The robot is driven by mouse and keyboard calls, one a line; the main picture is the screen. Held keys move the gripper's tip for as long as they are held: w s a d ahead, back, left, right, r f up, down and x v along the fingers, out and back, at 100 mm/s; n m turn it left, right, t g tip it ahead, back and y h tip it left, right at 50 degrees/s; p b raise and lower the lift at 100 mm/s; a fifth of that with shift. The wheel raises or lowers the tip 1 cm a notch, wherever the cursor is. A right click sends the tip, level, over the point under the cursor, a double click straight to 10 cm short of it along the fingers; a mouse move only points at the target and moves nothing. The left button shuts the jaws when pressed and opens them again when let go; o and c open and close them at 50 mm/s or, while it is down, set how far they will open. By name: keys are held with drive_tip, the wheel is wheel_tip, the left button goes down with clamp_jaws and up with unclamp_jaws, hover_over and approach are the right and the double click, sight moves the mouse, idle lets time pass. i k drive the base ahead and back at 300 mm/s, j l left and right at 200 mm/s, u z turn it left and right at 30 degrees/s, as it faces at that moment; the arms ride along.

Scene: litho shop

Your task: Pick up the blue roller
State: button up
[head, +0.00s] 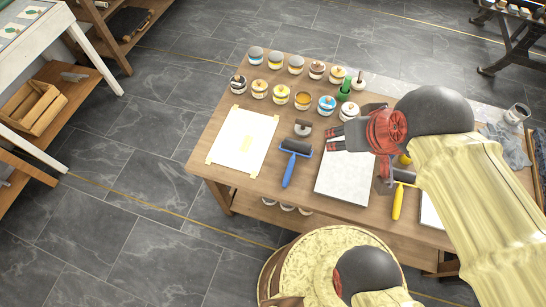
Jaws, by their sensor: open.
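The blue roller (289,169) lies on the wooden table, left of the white slab. It has a blue handle pointing toward the table's front edge and a dark cylinder at the back. My gripper (330,138) is open and empty, with its fingers pointing left. In the picture it is just right of the roller's dark cylinder, over the back of the white slab (344,172). Its height above the table is hard to tell.
A grey-topped tool (303,128) stands behind the roller. A yellow-handled roller (398,200) lies right of the slab. A taped white sheet (243,140) is on the left. Several ink jars (303,100) stand at the back. Bare table (262,185) shows left of the blue handle.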

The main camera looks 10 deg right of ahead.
sight(291, 163)
drive_tip(key=u, duration=0.15)
drive_tip(key=z, duration=2.2)
drive_tip(key=u, duration=2.2)
drive_tip(key=j+u, duration=0.35)
drive_tip(key=i+j+u, duration=0.15)
drive_tip(key=u, duration=0.2)
